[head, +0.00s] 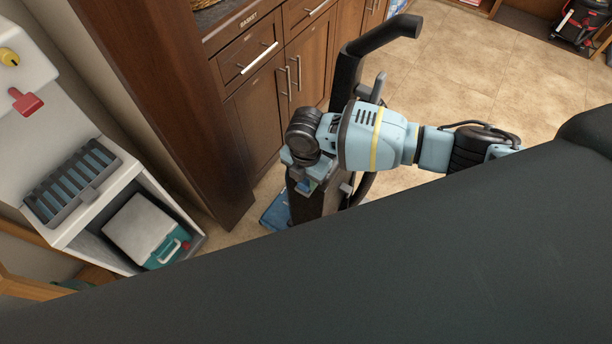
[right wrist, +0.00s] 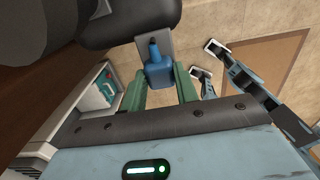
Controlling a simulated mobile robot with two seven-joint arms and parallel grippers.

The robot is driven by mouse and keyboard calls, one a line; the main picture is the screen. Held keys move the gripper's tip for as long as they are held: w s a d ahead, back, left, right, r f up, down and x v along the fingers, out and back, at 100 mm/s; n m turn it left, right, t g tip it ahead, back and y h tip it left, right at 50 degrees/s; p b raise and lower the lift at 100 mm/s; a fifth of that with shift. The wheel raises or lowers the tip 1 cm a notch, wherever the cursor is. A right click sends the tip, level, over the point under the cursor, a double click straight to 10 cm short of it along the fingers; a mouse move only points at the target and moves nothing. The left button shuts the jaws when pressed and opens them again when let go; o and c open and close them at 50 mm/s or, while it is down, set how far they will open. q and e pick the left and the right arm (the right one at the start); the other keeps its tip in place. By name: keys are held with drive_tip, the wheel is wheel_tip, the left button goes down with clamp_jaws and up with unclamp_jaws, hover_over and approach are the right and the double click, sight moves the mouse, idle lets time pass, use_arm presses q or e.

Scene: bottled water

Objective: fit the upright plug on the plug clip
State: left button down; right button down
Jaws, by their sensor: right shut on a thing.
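The upright (head: 345,85) is a tall black machine with a loop handle, standing in front of the wood cabinets. My right gripper (head: 300,165) is at its side, and its fingertips are mostly hidden in the head view. In the right wrist view, the green fingers of my right gripper (right wrist: 160,88) are shut on the blue plug (right wrist: 158,70). The plug's narrow end points at a grey plate (right wrist: 153,45) under the dark body, possibly the clip; I cannot tell whether they touch. My left gripper (right wrist: 207,62) shows there with two pale-tipped fingers apart, empty.
A white shelf unit (head: 75,235) stands at the left, holding a white and teal cooler (head: 145,232). Wood cabinets (head: 300,70) stand close behind the upright. The tiled floor (head: 470,70) to the right is mostly open, with a red and black machine (head: 578,25) far off.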

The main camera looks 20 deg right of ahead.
sight(306, 181)
drive_tip(key=c, duration=1)
unclamp_jaws()
wheel_tip(306, 181, up, 7)
drive_tip(key=shift+f+p, duration=0.1)
drive_tip(key=shift+p, duration=0.25)
use_arm(q)
drive_tip(key=shift+w+r, duration=0.35)
drive_tip(key=shift+r, duration=0.25)
use_arm(e)
drive_tip(key=shift+r, duration=0.5)
drive_tip(key=shift+r, duration=0.1)
